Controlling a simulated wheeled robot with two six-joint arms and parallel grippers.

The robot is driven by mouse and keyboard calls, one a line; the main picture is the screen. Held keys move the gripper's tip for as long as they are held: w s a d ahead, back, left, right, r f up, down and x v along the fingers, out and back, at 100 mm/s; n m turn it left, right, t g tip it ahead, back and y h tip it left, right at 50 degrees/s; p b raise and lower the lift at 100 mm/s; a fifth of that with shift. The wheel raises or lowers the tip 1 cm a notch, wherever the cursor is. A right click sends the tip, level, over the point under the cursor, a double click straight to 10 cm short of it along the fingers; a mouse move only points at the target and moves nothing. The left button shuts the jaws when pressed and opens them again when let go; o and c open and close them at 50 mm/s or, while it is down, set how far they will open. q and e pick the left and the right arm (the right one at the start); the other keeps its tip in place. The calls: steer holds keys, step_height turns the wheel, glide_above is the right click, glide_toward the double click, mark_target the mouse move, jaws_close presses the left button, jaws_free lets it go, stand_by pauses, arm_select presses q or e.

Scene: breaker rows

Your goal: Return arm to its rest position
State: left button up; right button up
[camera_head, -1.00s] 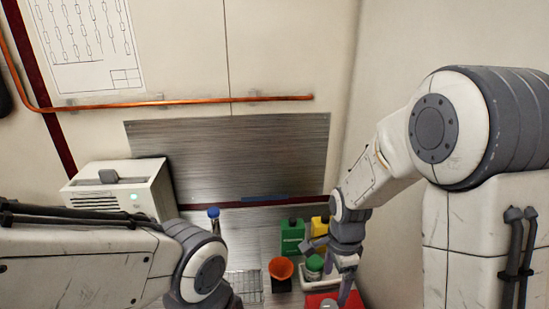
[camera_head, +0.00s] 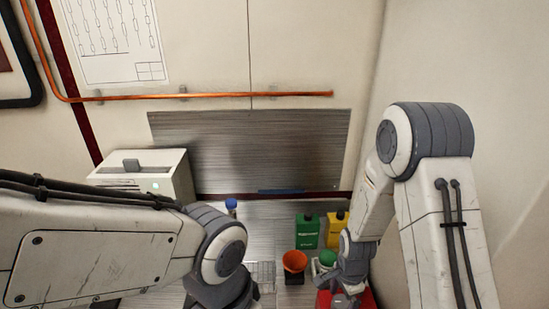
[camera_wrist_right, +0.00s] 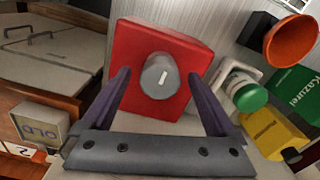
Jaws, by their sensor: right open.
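My right arm comes down at the right of the head view, with its gripper (camera_head: 346,298) low over a red box. In the right wrist view the gripper (camera_wrist_right: 162,72) has its two dark fingers spread apart with nothing held.
An orange funnel (camera_head: 294,262), a green bottle (camera_head: 307,232), a yellow bottle (camera_head: 337,230) and a green-capped jar (camera_head: 327,259) stand close to the right gripper. A white device (camera_head: 140,172) stands behind my left arm. A wall (camera_head: 470,70) rises at right.

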steer(key=shift+n, duration=0.5)
